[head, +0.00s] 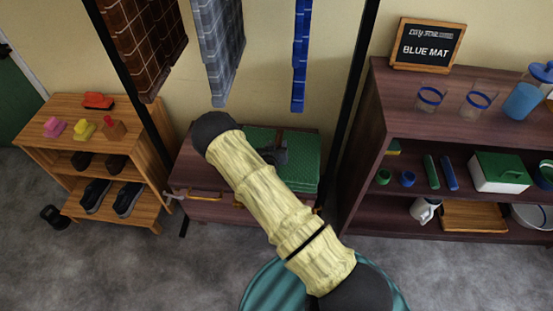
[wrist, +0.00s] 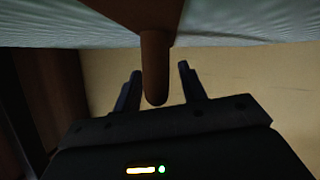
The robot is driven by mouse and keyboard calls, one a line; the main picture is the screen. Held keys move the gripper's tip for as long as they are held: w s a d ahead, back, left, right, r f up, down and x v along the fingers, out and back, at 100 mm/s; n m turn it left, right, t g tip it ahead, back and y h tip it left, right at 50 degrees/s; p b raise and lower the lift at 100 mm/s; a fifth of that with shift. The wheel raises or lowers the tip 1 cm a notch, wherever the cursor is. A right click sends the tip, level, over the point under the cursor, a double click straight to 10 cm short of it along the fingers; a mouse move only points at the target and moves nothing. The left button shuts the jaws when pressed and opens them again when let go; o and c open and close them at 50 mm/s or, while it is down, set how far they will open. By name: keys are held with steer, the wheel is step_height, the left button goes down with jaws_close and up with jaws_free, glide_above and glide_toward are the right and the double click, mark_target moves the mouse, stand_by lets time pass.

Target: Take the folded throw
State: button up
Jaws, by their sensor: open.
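A green folded cloth with a textured surface, which looks like the folded throw (head: 306,165), lies on top of the dark wooden chest (head: 190,165). My arm crosses in front and hides part of the cloth and chest. My gripper (head: 279,152) shows small and dark against the cloth in the head view; I cannot tell whether it touches it. In the wrist view my gripper (wrist: 160,84) is open, its fingers apart. A brown rounded rod (wrist: 155,60) appears between or behind the fingers; contact is unclear. A pale bluish surface (wrist: 235,25) fills the top of that view.
Brown, grey and blue cloths (head: 222,50) hang above the chest between black posts. A shoe shelf (head: 95,140) stands left. A dark shelf unit (head: 390,125) with glasses, boxes and a sign (head: 428,45) stands right. A teal round thing (head: 270,285) is at the front.

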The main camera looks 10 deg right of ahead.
stand_by(0.5)
jaws_close()
steer(key=shift+w+r, duration=0.1)
stand_by(1.2)
